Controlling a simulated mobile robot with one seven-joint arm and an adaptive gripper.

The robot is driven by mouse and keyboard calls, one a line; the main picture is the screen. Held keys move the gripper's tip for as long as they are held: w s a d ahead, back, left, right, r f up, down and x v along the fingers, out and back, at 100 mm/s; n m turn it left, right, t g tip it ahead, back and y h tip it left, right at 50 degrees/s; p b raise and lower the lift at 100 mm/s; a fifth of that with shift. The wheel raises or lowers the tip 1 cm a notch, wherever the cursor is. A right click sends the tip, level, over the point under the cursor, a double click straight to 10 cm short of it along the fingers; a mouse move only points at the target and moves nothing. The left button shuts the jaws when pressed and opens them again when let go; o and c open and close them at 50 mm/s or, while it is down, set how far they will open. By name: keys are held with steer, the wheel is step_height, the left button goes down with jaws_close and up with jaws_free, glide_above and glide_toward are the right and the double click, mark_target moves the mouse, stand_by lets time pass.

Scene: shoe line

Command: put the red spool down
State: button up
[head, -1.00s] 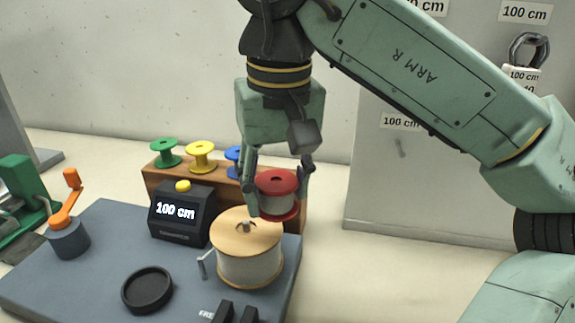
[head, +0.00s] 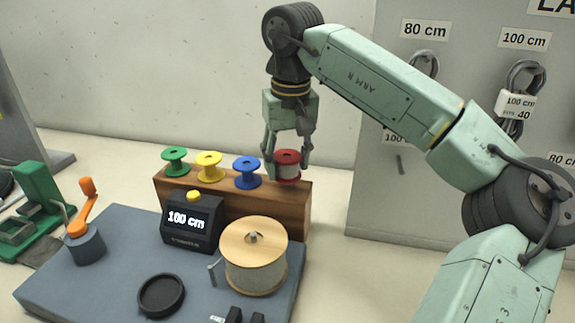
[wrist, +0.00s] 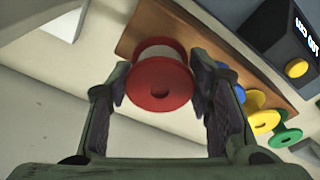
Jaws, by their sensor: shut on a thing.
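The red spool (head: 287,165), wound with pale line, is at the right end of the wooden rack (head: 235,205) in the head view. My gripper (head: 287,160) points down and is shut on the spool, with one finger on each side. In the wrist view the red spool (wrist: 160,82) sits between the two fingers, its red flange facing the camera and the wooden rack (wrist: 135,45) behind it. The spool's lower flange is at the rack's top; I cannot tell whether it touches.
Green (head: 175,160), yellow (head: 208,165) and blue (head: 247,172) spools stand on the rack to the left. In front are a black display box (head: 192,222) reading 100 cm, a large wooden reel (head: 253,270) and a round black dish (head: 161,295) on a grey board.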

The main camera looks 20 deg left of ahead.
mark_target(290, 161)
steer(key=shift+f, duration=1.2)
steer(key=shift+f, duration=0.2)
steer(key=o, duration=1.1)
steer(key=r, duration=0.4)
steer(key=s+r, duration=0.1)
steer(key=r, duration=0.3)
steer(key=d+r, duration=0.1)
steer(key=r, duration=0.3)
steer(key=shift+s+r, duration=0.15)
steer(key=shift+r, duration=0.05)
steer(key=shift+f, duration=0.15)
